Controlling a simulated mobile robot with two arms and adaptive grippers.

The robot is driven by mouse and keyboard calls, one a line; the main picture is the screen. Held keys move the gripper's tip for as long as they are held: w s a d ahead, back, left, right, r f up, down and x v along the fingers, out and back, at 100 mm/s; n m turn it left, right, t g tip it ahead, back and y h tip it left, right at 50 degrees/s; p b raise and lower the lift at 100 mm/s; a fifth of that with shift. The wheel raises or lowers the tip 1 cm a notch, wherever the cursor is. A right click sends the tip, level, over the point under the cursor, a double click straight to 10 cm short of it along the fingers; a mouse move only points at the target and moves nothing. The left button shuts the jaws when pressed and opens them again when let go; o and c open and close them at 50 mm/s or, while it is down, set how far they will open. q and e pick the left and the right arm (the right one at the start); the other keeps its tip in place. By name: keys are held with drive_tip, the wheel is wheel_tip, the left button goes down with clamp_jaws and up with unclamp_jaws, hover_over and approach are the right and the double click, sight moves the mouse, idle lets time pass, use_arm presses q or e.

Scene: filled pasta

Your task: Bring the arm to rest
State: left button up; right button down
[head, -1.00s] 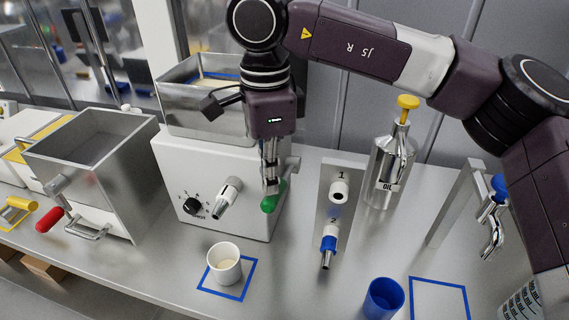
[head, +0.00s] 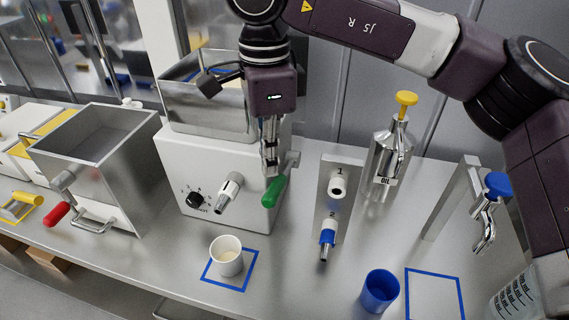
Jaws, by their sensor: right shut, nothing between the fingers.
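My right gripper (head: 269,160) points down in front of the white machine (head: 215,185), just above its green handle (head: 273,191). Its fingers are shut with nothing between them. Whether the fingertips touch the handle's lever I cannot tell. My right arm comes in from the right and arches across the top of the view. My left gripper is not in view.
A white cup (head: 227,262) with pale content stands on a blue-outlined square. A blue cup (head: 379,291) stands beside another, empty blue square (head: 435,296). An oil bottle (head: 388,160), a numbered nozzle stand (head: 333,200) and a blue-knobbed tap (head: 489,205) stand to the right.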

drive_tip(key=shift+s+r+p, duration=0.1)
drive_tip(key=shift+r+p, duration=0.45)
drive_tip(key=shift+r, duration=0.75)
